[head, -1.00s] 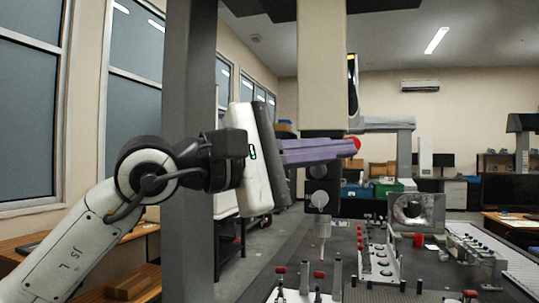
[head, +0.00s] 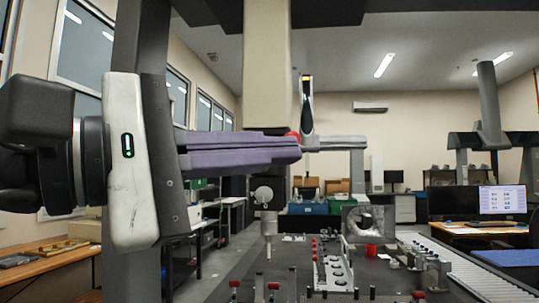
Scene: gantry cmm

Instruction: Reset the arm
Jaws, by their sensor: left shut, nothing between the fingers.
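My left arm comes in from the left, close to the camera. My left gripper (head: 296,146) is level, with its purple-grey fingers pointing right and shut together with nothing between them. A red tip shows at the end of the fingers. The gripper is in front of the measuring machine's pale vertical column (head: 266,70), and it hides part of the column's lower end. The machine's probe (head: 268,225) hangs below the fingers over the dark table (head: 290,262). My right gripper is not in view.
On the dark table stand a fixture plate with holes (head: 333,265), a metal block with a round bore (head: 365,224), and several red-topped clamps. A desk with a lit monitor (head: 502,200) is at the right. A wooden bench (head: 45,262) is at the left.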

